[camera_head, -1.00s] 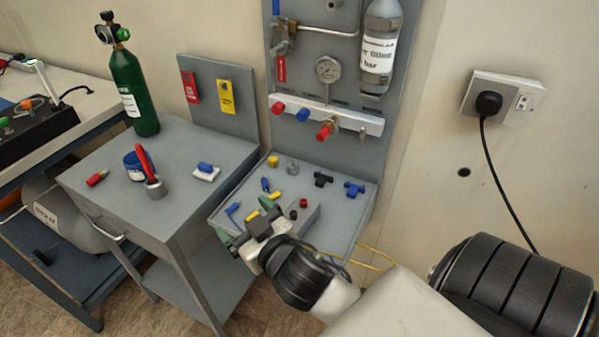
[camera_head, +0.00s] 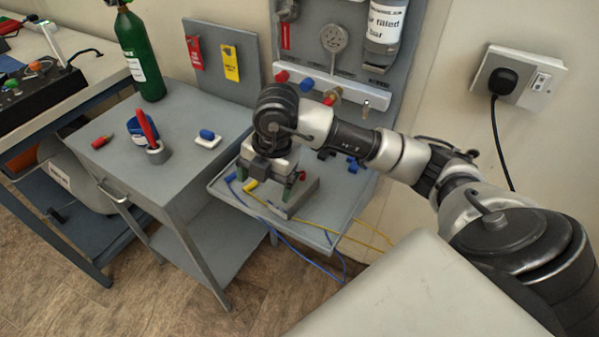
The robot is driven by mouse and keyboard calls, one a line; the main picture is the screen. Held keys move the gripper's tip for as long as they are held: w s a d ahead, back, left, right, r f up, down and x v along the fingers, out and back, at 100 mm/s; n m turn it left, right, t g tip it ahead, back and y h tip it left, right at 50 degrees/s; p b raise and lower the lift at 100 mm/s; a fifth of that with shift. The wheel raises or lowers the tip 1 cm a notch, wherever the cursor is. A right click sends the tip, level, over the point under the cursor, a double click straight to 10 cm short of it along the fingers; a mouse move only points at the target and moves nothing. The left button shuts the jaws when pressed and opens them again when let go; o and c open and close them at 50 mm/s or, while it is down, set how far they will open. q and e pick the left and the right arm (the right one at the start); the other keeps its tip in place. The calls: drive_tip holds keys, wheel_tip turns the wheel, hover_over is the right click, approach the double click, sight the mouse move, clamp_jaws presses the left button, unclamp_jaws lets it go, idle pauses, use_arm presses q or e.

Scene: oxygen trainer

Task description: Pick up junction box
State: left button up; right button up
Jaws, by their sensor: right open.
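A grey box-like piece (camera_head: 297,197), which looks like the junction box, sits on the grey shelf (camera_head: 327,232) below the wall panel. My right gripper (camera_head: 267,181) points down over the shelf beside this piece, with its fingers apart and green pads at the tips. The gripper and wrist hide part of the piece and the shelf behind it. I cannot tell whether the fingers touch the piece. My left gripper is not in view.
Yellow and blue connectors with wires lie at the shelf's front left, and a red part (camera_head: 301,176) is beside the gripper.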

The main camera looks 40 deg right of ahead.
drive_tip(key=d+h, duration=0.1)
drive_tip(key=d, duration=0.1)
drive_tip(key=d+m+h, duration=0.1)
drive_tip(key=d, duration=0.1)
drive_tip(key=d+r+m+h, duration=0.1)
drive_tip(key=d, duration=0.1)
drive_tip(key=shift+w+d+h, duration=0.3)
drive_tip(key=f, duration=0.1)
drive_tip(key=f+b, duration=0.2)
drive_tip(key=f, duration=0.1)
drive_tip(key=shift+d, duration=0.25)
drive_tip(key=shift+w+d+f, duration=0.1)
drive_tip(key=shift+d+f, duration=0.05)
drive_tip(key=shift+f, duration=0.35)
drive_tip(key=f+b, duration=0.1)
drive_tip(key=f, duration=0.3)
drive_tip(key=shift+w+f, duration=0.15)
drive_tip(key=shift+w, duration=0.05)
drive_tip(key=shift+f, duration=0.4)
drive_tip(key=c, duration=1.2)
drive_tip(key=shift+o, duration=0.2)
drive_tip(key=shift+r, duration=0.1)
